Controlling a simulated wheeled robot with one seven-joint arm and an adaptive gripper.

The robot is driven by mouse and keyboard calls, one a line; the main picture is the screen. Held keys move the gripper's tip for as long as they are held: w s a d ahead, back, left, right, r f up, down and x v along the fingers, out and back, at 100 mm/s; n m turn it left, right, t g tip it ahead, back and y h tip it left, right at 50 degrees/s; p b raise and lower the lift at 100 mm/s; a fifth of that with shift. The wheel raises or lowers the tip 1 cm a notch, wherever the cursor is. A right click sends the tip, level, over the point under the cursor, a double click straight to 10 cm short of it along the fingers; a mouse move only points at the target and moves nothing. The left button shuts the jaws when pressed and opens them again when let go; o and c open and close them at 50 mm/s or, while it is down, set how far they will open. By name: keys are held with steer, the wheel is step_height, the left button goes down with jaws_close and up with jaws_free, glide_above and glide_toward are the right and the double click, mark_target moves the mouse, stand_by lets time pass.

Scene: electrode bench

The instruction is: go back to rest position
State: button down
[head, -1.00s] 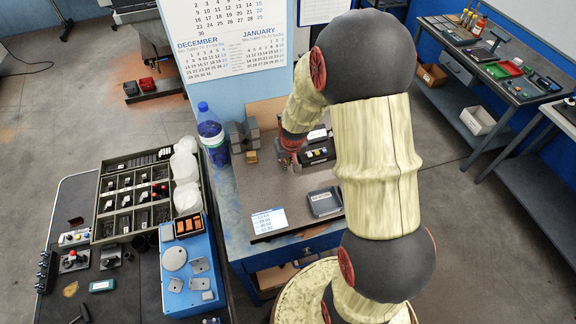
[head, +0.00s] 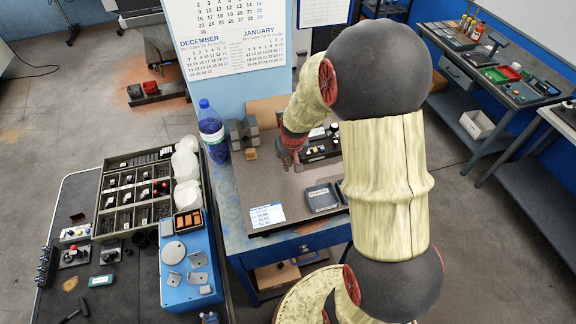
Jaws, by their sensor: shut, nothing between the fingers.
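My gripper (head: 289,158) shows small at the end of my arm, above the dark top of the bench (head: 262,190) in the head view. It is shut and empty. My arm's large links hide much of the bench's right side. A black tray with several small parts (head: 320,149) lies just right of my gripper. I cannot tell the exact gap between them.
A grey dish (head: 321,197) and a white card (head: 266,215) lie on the bench. A blue bottle (head: 212,132) and grey metal blocks (head: 243,133) stand at its left. A compartment box (head: 134,195) stands farther left. Open floor (head: 500,230) is at right.

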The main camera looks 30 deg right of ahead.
steer(key=d+v, duration=0.1)
steer(key=v, duration=0.6)
steer(key=s+a+n+t+b, duration=0.1)
steer(key=s+a+b, duration=0.7)
steer(key=s+b, duration=0.1)
steer(key=s+a+r+n+t+y+b, duration=0.1)
steer(key=s+a+n+b, duration=0.1)
steer(key=s+a+b, duration=0.5)
steer(key=s+b, duration=0.2)
steer(key=s, duration=0.2)
steer(key=shift+a+r, duration=0.35)
steer(key=shift+a, duration=0.05)
